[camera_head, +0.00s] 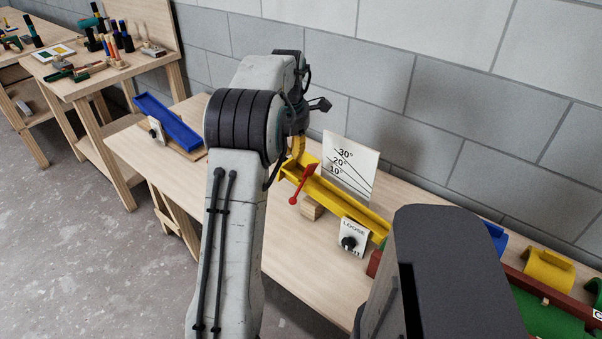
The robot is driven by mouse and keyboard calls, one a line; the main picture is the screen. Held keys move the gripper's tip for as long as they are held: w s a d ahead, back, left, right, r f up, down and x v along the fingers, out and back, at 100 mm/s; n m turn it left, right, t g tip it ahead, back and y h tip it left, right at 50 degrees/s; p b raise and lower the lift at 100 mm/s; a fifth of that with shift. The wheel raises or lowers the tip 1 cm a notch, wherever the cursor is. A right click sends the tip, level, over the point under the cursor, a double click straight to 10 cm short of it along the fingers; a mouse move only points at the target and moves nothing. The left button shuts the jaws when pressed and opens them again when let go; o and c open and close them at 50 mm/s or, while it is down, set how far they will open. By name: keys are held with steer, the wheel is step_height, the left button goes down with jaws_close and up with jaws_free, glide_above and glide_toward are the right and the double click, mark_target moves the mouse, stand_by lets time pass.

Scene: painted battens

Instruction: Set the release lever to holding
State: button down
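A red lever (303,184) with a round knob at its lower end stands tilted at the near side of a yellow trough (345,203). The lever leans, with its upper end to the right over the trough's upper left part. I cannot read any holding mark beside it. My gripper (298,147) is at the end of my arm, just above the trough's upper left end and up and left of the lever. My arm links hide most of it, and its fingers are too small and covered to judge. I see no contact with the lever.
A white angle board (350,167) marked 10°, 20°, 30° stands behind the trough. A LOOSE-labelled plate with a black knob (349,243) is in front. A wooden block (312,208) sits under the trough. A blue trough (168,121) lies left; the bench (293,256) is bare in front.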

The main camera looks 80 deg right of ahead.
steer(key=shift+f, duration=0.15)
steer(key=p, duration=0.7)
glide_above(302, 184)
steer(key=a, duration=0.2)
step_height(302, 184, down, 12)
steer(key=shift+r, duration=0.25)
